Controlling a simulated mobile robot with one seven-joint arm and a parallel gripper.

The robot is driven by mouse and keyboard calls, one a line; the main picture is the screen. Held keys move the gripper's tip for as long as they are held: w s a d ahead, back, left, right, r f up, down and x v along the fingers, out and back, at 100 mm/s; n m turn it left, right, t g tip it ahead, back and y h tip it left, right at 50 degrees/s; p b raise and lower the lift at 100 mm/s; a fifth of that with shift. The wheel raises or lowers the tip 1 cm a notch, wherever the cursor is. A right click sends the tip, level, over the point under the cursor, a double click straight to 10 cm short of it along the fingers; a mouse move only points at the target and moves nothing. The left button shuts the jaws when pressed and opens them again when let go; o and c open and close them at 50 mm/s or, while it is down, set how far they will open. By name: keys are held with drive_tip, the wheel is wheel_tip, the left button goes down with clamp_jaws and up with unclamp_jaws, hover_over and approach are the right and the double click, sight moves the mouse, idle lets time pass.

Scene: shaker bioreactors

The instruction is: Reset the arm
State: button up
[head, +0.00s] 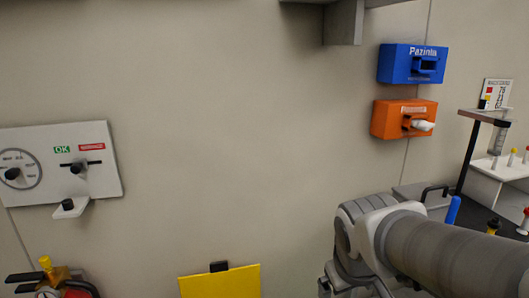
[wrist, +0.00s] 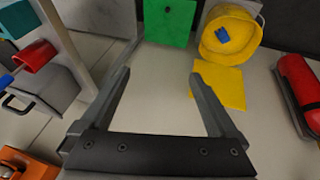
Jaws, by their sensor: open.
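My gripper (wrist: 160,88) shows in the wrist view with its two grey fingers spread wide apart. Nothing is between the fingers. It hangs in free space, with a pale surface behind it. In the head view my arm reaches in from the lower right, and the gripper itself is not clearly visible there.
The head view shows a wall panel with knobs (head: 100,140), a blue box (head: 400,64), an orange box (head: 390,117) and a yellow panel (head: 220,283). The wrist view shows a green panel (wrist: 170,22), a yellow round container (wrist: 240,35) and a red cylinder (wrist: 296,80).

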drive_tip(key=s+r+m+t+y, duration=0.1)
drive_tip(key=s+r+m+y, duration=0.2)
drive_tip(key=s, duration=0.5)
wheel_tip(320, 180, up, 13)
drive_tip(key=h+p, duration=0.1)
drive_tip(key=p, duration=1.1)
drive_tip(key=shift+a+r, duration=0.15)
drive_tip(key=shift+a, duration=0.05)
